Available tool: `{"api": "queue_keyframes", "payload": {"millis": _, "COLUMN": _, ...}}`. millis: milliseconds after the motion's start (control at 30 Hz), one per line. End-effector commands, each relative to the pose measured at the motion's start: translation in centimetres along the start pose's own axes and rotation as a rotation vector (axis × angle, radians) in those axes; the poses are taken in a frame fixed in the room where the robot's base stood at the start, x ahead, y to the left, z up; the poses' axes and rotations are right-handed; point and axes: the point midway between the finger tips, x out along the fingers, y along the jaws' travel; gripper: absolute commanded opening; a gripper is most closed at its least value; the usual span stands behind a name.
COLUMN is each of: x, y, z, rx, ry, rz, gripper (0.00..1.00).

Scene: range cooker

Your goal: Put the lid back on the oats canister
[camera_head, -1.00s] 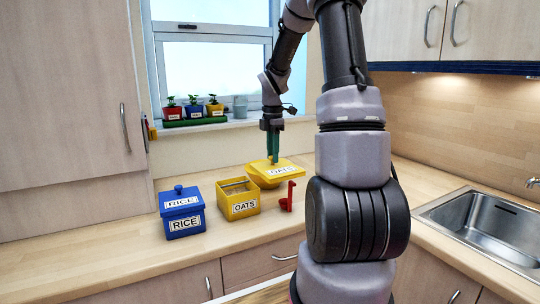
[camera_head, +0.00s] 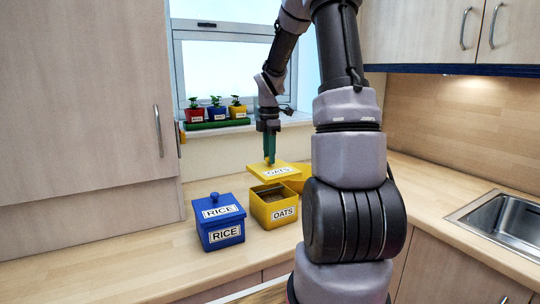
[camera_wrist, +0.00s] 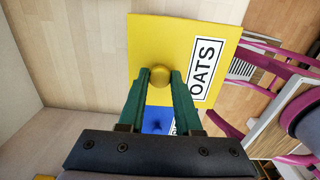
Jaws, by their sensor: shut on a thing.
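The yellow lid (camera_head: 285,170) with an OATS label is held level by my gripper (camera_head: 269,160), shut on its round knob (camera_wrist: 160,76). The lid (camera_wrist: 155,40) fills the middle of the wrist view. The yellow oats canister (camera_head: 264,212) stands open and upright on the counter, with its dark inside partly showing. In the head view the lid appears above the canister's back edge, apart from its rim. The exact gap and offset are hard to tell. The canister is hidden in the wrist view.
The blue rice canister (camera_head: 222,232), lid on, stands close left of the oats canister; its blue top shows in the wrist view (camera_wrist: 156,120). Another yellow thing (camera_head: 299,178) is partly hidden behind my arm. Potted plants (camera_head: 215,110) stand on the sill. A sink (camera_head: 505,220) is at right.

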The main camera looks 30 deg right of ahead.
Motion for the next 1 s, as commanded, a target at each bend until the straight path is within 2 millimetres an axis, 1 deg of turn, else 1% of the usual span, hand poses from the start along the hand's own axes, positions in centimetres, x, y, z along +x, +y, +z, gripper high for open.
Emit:
{"api": "queue_keyframes", "payload": {"millis": 167, "x": 0.0, "y": 0.0, "z": 0.0, "rx": 0.000, "ry": 0.000, "rz": -0.006, "gripper": 0.00}}
{"api": "queue_keyframes", "payload": {"millis": 267, "x": 0.4, "y": 0.0, "z": 0.0, "rx": -0.001, "ry": 0.000, "rz": -0.006, "gripper": 0.00}}
{"api": "queue_keyframes", "payload": {"millis": 367, "x": 1.1, "y": 0.0, "z": 0.0, "rx": -0.001, "ry": 0.001, "rz": -0.006, "gripper": 0.00}}
{"api": "queue_keyframes", "payload": {"millis": 700, "x": 4.4, "y": 0.0, "z": -0.1, "rx": -0.001, "ry": 0.001, "rz": -0.007, "gripper": 0.00}}
{"api": "queue_keyframes", "payload": {"millis": 1000, "x": 6.0, "y": 0.0, "z": 0.0, "rx": 0.000, "ry": 0.000, "rz": -0.005, "gripper": 0.00}}
